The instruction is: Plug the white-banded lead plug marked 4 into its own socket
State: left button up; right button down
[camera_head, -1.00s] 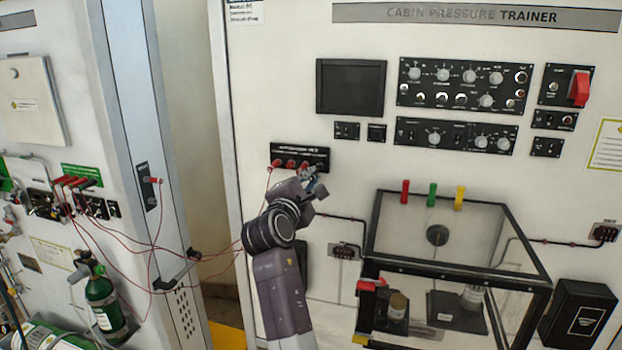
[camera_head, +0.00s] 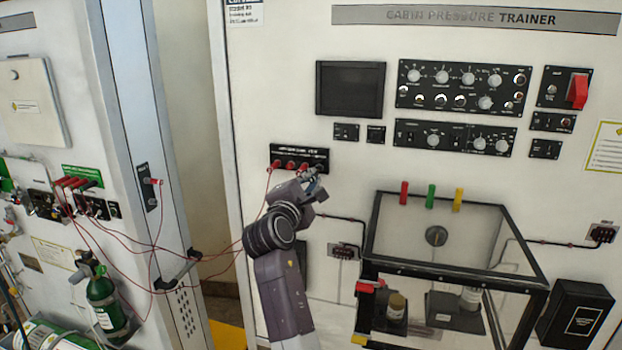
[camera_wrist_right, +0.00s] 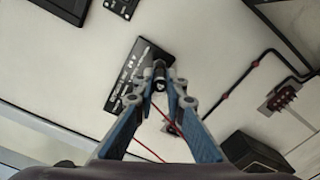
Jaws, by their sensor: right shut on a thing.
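In the right wrist view, my right gripper (camera_wrist_right: 166,92) is shut on a dark, light-ringed plug (camera_wrist_right: 159,73) in front of the panel (camera_wrist_right: 138,75). A red lead (camera_wrist_right: 147,148) hangs behind it. The plug's number and whether its tip is inside a socket cannot be seen. My left gripper is not in view.
A clear-walled black-framed box (camera_head: 455,268) stands at the right below the panel. Red leads (camera_head: 155,288) run from the panel to the left cabinet (camera_head: 70,130). A small connector block (camera_head: 344,252) is on the wall below the panel.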

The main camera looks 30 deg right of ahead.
jog(key=shift+x, duration=1.25)
dwell(0.4)
jog(key=c, duration=1.9)
grip_release()
jog(key=shift+w, duration=0.1)
jog(key=v, duration=0.7)
jog(key=shift+s+a, duration=0.2)
